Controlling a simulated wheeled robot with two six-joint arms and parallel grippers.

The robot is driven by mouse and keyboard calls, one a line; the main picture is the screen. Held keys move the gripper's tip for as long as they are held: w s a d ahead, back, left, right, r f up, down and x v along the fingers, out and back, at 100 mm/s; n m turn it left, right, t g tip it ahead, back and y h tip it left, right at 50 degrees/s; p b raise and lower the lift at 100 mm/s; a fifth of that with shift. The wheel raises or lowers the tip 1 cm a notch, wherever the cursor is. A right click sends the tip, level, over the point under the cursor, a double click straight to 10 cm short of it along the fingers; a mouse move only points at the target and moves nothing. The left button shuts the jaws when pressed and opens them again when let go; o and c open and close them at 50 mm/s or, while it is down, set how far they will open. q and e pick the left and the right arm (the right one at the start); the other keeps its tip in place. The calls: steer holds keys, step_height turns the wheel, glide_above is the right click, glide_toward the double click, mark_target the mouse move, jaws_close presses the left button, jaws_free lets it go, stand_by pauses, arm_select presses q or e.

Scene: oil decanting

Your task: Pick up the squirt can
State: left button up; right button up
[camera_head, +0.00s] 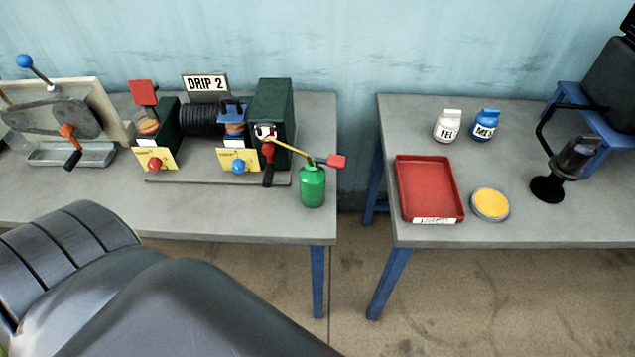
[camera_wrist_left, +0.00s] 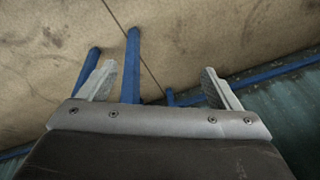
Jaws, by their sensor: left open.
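The squirt can (camera_head: 312,186) is a green can with a thin yellow spout pointing left and a red tab (camera_head: 337,161) at its top right. It stands upright near the front right corner of the left table, right beside the drip machine. My left gripper (camera_wrist_left: 158,86) shows in the left wrist view with its two fingers wide apart and nothing between them. That view holds only floor, blue table legs and wall, not the can. In the head view my left arm crosses the lower left, and its gripper is not visible. My right gripper is in neither view.
The drip machine (camera_head: 205,118) with its "DRIP 2" sign stands just left of the can. A gap separates the left table (camera_head: 225,215) from the right table (camera_head: 520,235). The right table holds a red tray (camera_head: 428,186), a yellow-topped dish (camera_head: 490,204), two small bottles and a dark stand.

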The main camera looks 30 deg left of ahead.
arm_select(q)
steer(key=w+r+t, duration=0.1)
steer(key=w+r, duration=0.1)
steer(key=r, duration=0.9)
steer(key=w+r+t, duration=0.1)
steer(key=w+r, duration=0.2)
steer(key=r, duration=0.8)
steer(key=t+p, duration=0.3)
steer(key=t, duration=0.6)
glide_toward(308, 183)
steer(key=x, duration=1)
steer(key=shift+f, duration=0.1)
steer(key=shift+w+a+f, duration=0.1)
steer(key=shift+w+a, duration=0.15)
steer(key=shift+w, duration=0.55)
steer(key=shift+p+x, duration=0.55)
steer(key=shift+x, duration=1.35)
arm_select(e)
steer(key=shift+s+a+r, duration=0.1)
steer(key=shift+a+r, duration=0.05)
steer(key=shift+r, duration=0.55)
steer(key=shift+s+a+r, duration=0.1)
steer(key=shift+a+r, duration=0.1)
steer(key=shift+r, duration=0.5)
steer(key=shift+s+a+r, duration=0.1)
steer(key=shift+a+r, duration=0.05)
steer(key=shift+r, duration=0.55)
arm_select(q)
steer(key=shift+a, duration=0.1)
steer(key=shift+c, duration=0.2)
